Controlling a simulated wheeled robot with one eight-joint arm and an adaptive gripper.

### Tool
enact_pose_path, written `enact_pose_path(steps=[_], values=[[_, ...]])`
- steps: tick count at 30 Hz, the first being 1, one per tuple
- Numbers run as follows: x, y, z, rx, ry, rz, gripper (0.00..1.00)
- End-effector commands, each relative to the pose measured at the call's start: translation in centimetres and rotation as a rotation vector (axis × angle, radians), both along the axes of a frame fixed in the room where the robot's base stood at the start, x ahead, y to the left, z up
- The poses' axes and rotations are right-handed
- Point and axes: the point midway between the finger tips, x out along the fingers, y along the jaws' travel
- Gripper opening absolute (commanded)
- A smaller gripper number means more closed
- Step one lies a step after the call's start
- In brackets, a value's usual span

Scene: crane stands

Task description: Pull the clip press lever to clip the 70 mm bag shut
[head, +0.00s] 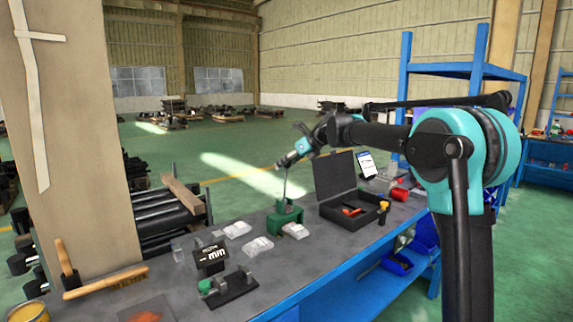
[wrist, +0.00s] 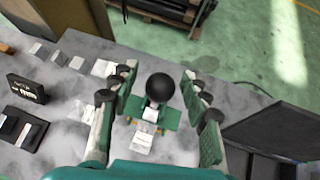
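The green clip press (head: 284,219) stands on the grey bench, with its thin lever rod rising toward my gripper (head: 286,164). In the wrist view, the lever's black ball knob (wrist: 160,87) lies between the two spread fingers of my gripper (wrist: 160,90), with a gap on each side. The fingers look open and not closed on the knob. The press's green body (wrist: 168,119) shows below the knob. A pale bag (head: 295,230) lies at the front of the press, and it also shows in the wrist view (wrist: 143,142). The knob hides part of the press.
Other pale bags (head: 257,246) and (head: 237,229) lie left of the press. A black sign block (head: 210,257) and a dark fixture (head: 228,289) stand farther left. An open black case (head: 336,175) is close on the right.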

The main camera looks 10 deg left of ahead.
Motion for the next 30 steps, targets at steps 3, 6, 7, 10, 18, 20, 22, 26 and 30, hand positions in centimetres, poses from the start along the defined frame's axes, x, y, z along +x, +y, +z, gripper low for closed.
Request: enact_pose_path(steps=[3,6,7,10,18,20,22,26,30], values=[[0.0,0.0,0.0,0.000,0.000,0.000,0.46],[0.0,-0.1,0.1,0.000,-0.001,-0.001,0.46],[-0.1,-0.2,0.1,0.000,-0.001,-0.001,0.46],[-0.3,-0.8,0.7,0.000,0.000,-0.001,0.46],[-2.0,-4.4,3.8,0.000,0.000,-0.003,0.46],[-2.4,-5.3,4.6,0.000,0.000,-0.004,0.46],[-2.8,-6.1,5.4,0.000,0.000,-0.002,0.46],[-3.5,-7.5,6.6,0.000,0.001,-0.002,0.46],[-3.9,-8.2,7.3,0.000,0.000,0.000,0.46]])
